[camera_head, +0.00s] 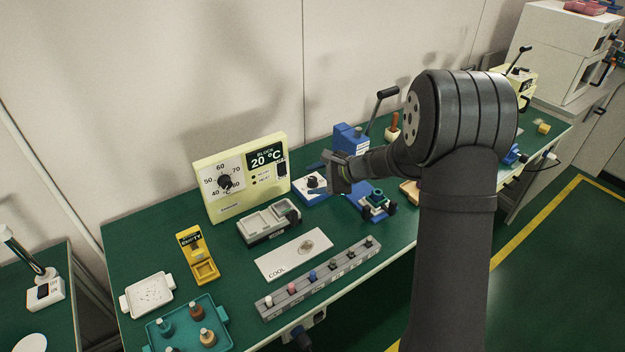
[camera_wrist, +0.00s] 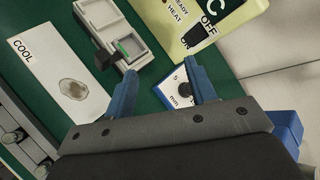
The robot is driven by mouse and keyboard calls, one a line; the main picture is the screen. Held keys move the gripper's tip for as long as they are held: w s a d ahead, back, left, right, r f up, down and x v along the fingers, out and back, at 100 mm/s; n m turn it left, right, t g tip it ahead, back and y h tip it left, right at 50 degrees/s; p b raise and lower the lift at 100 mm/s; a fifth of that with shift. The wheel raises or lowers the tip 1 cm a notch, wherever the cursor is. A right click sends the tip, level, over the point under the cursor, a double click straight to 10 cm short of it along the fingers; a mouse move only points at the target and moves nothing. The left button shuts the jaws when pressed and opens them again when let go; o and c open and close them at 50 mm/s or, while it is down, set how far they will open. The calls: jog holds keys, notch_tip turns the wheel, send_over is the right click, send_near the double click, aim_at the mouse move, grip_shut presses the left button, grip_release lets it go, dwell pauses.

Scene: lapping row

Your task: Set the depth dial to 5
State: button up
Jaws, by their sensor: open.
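The depth dial (camera_head: 314,183) is a small white plate with a dark knob on a blue block, left of my gripper in the head view. In the wrist view the dial's white plate (camera_wrist: 170,91), marked "mm", lies beyond and between my fingers. The right finger covers part of it. Its knob and scale are mostly hidden there, and I cannot read its setting. My gripper (camera_wrist: 160,70) is open and empty, with its two blue fingers apart. In the head view my gripper (camera_head: 328,168) hangs close to the dial, and I see no contact.
A cream block heater (camera_head: 246,199) reading 20 °C stands behind left. A grey two-well block (camera_head: 262,232), a white COOL plate (camera_head: 284,262) and a grey rack (camera_head: 300,290) of several knobs lie in front. A blue lever press (camera_head: 350,137) stands close behind my gripper.

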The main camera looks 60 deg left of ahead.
aim_at(314, 179)
jog(key=w+d+f+m+t+y, duration=0.2)
jog(key=w+f+m, duration=0.15)
jog(key=m, duration=0.35)
jog(key=w+d+f+m+t+y, duration=0.2)
jog(key=w+f+m, duration=0.1)
jog(key=w+m, duration=0.3)
jog(key=shift+m, duration=0.5)
jog(key=x, duration=1.7)
jog(key=shift+s+a+r, duration=0.1)
jog(key=shift+s+a, duration=0.2)
jog(key=shift+a, duration=0.05)
jog(key=c, duration=1)
